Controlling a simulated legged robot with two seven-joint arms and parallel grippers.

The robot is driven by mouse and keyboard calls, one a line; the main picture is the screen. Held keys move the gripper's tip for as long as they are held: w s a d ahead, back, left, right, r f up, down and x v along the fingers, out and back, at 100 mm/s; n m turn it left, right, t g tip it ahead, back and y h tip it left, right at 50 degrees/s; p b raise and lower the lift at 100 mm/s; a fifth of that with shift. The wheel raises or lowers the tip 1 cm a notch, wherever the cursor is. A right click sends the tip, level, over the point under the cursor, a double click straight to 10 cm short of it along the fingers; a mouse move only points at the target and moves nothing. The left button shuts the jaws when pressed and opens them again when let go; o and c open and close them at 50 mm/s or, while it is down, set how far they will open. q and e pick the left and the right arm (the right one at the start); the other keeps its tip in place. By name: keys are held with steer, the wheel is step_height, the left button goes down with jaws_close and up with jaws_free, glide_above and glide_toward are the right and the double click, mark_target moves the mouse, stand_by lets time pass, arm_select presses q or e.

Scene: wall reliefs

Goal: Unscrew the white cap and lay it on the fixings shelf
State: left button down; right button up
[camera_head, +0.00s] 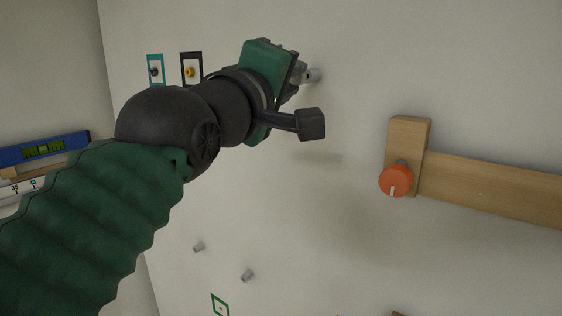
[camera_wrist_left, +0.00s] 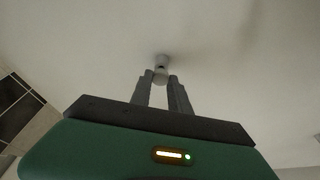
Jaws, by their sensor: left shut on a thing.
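The white cap (camera_wrist_left: 160,77) is a small pale cylinder between my left gripper's fingertips in the left wrist view, in line with a pale round fitting (camera_wrist_left: 162,60) on the wall. My left gripper (camera_head: 303,74) is at the wall in the upper middle of the head view, shut on the cap; its fingers also show in the left wrist view (camera_wrist_left: 161,82). In the head view the gripper's body mostly hides the cap, and a pale stub (camera_head: 315,75) shows just beyond the fingertips. I cannot tell how far the cap is unscrewed. No shelf is clearly recognisable as the fixings shelf. My right gripper is not in view.
A wooden rail (camera_head: 490,187) with an orange knob (camera_head: 396,180) is on the wall to the right. Teal (camera_head: 155,71) and black (camera_head: 190,70) framed fittings are upper left. A blue spirit level (camera_head: 43,149) is at far left.

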arm_select(q)
steer(key=shift+w, duration=0.15)
stand_by(0.3)
steer(key=shift+a+r+b+v, duration=0.1)
steer(key=shift+a+b+v, duration=0.1)
steer(key=shift+b+v, duration=0.7)
steer(key=shift+a+r+b+v, duration=0.1)
steer(key=shift+a+b+v, duration=0.1)
steer(key=shift+b+v, duration=0.7)
steer(key=shift+a+p, duration=0.1)
steer(key=shift+p, duration=0.2)
steer(key=shift+f, duration=0.1)
steer(key=shift+b+v, duration=0.6)
steer(key=shift+v, duration=0.45)
